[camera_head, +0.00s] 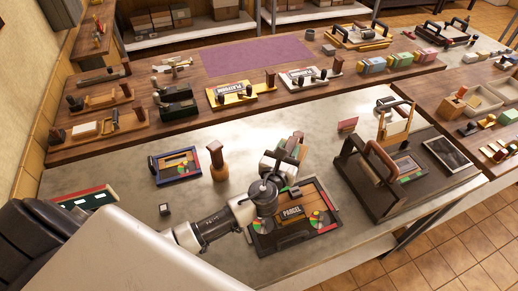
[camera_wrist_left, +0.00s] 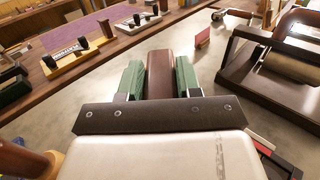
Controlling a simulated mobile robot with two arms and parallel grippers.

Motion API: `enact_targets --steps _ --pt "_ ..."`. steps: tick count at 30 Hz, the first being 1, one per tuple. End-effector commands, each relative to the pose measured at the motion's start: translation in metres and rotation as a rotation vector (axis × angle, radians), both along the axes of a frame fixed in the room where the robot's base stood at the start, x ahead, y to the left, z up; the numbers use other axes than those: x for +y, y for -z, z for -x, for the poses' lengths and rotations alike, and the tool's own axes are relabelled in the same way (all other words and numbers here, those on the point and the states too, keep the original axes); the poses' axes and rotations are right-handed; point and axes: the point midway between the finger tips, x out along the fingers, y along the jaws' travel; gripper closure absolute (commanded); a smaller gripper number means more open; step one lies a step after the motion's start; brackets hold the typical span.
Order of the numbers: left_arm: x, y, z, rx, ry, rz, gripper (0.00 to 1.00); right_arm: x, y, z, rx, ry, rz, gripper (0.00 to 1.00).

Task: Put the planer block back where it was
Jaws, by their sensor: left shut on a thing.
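My left gripper (camera_head: 288,158) reaches over the metal table, just behind the PARCEL tray (camera_head: 293,212). In the left wrist view its two green-padded fingers (camera_wrist_left: 160,80) are shut on a brown block (camera_wrist_left: 160,62), one on each side. I take this for the planer block; its lower part and what lies under it are hidden. In the head view my wrist and fingers hide most of it, and I cannot tell whether it touches the table. My right gripper is not in view.
A dark press (camera_head: 383,190) with a roller stands to the right. A wooden-handled stamp (camera_head: 217,163) and a blue-framed tray (camera_head: 177,166) stand to the left. A pink card (camera_head: 347,124) stands behind. Bare metal lies between the card and the stamp.

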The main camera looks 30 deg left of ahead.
Motion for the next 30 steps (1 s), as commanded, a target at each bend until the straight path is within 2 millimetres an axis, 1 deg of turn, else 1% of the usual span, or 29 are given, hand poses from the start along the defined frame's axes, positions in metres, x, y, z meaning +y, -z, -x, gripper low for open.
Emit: enact_targets --steps 1,4,7,11,18,21,25,28,30 --pt "-0.002 -0.013 -0.011 -0.001 -0.001 0.002 0.96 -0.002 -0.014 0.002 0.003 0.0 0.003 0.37" --pt "-0.004 -0.017 -0.024 0.002 -0.001 0.003 0.96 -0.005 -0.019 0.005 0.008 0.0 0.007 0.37" --pt "-0.001 -0.012 -0.029 0.004 -0.002 0.003 0.96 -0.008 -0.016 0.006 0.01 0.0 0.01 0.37" --pt "0.021 0.006 -0.03 0.005 -0.003 0.001 0.96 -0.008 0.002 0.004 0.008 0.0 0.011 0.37" --pt "0.076 0.042 -0.028 0.004 -0.003 -0.001 0.96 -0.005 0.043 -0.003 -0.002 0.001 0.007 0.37" --pt "0.094 0.05 -0.028 0.003 -0.003 0.001 0.96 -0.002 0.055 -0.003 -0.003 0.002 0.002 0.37" --pt "0.108 0.055 -0.028 0.002 -0.003 0.003 0.96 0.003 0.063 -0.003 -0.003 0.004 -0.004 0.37" --pt "0.112 0.056 -0.028 0.003 -0.001 0.005 0.96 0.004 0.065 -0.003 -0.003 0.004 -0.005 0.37" --pt "0.112 0.061 -0.028 0.003 -0.001 0.005 0.96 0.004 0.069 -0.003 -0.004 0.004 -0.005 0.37"
